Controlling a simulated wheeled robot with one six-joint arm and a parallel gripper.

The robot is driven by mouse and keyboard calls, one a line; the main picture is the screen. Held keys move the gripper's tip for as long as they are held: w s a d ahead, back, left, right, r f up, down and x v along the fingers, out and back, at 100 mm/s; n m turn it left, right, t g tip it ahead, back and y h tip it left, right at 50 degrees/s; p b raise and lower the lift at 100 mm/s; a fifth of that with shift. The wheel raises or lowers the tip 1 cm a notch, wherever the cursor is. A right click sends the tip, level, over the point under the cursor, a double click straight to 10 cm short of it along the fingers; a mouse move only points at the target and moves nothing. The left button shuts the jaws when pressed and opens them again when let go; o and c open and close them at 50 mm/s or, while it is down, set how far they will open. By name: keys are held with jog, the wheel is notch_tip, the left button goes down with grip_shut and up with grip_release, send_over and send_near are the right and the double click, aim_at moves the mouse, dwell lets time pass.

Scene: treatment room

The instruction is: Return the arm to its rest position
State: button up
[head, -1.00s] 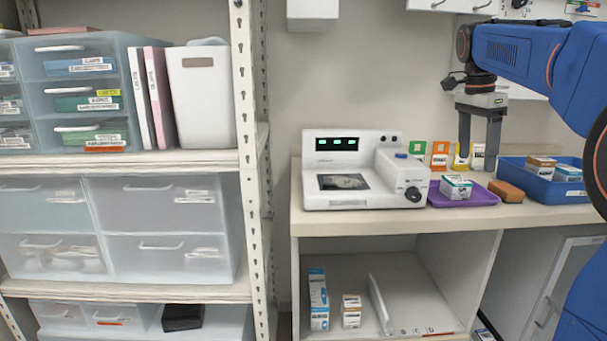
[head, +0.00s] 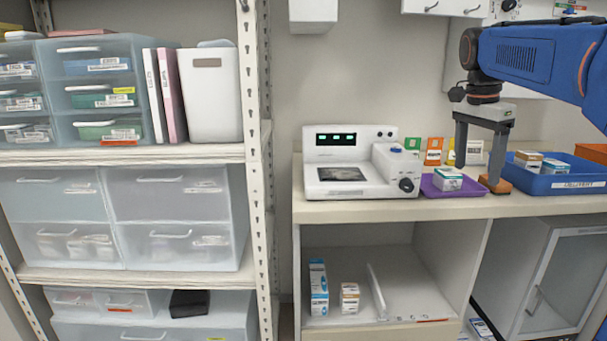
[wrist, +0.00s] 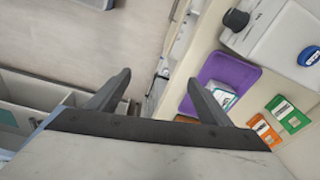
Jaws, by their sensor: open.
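My gripper (head: 478,172) is open and empty, its two fingers pointing down at the right of the head view. My blue arm reaches in from the upper right of the head view.
A purple tray (head: 432,190) with a small box (head: 448,180) lies on the counter (head: 350,206), beside a white analyser (head: 330,187). A blue bin (head: 570,184) holding boxes stands right. Shelving (head: 254,200) with drawers fills the left. Below the counter is an open compartment.

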jog(key=s+a+f+n+t, duration=0.1)
jog(key=s+a+f+n, duration=0.2)
jog(key=s+f+n, duration=0.2)
jog(key=s+a+f+n+t+y, duration=0.1)
jog(key=s+a+f+n, duration=0.3)
jog(key=s+f, duration=0.8)
jog(key=s+a+f+n+t, duration=0.2)
jog(key=s+a+f+n, duration=0.2)
jog(key=s+f, duration=0.5)
jog(key=shift+s+f+n+y, duration=0.3)
jog(key=shift+s+n, duration=0.2)
jog(key=shift+n, duration=0.7)
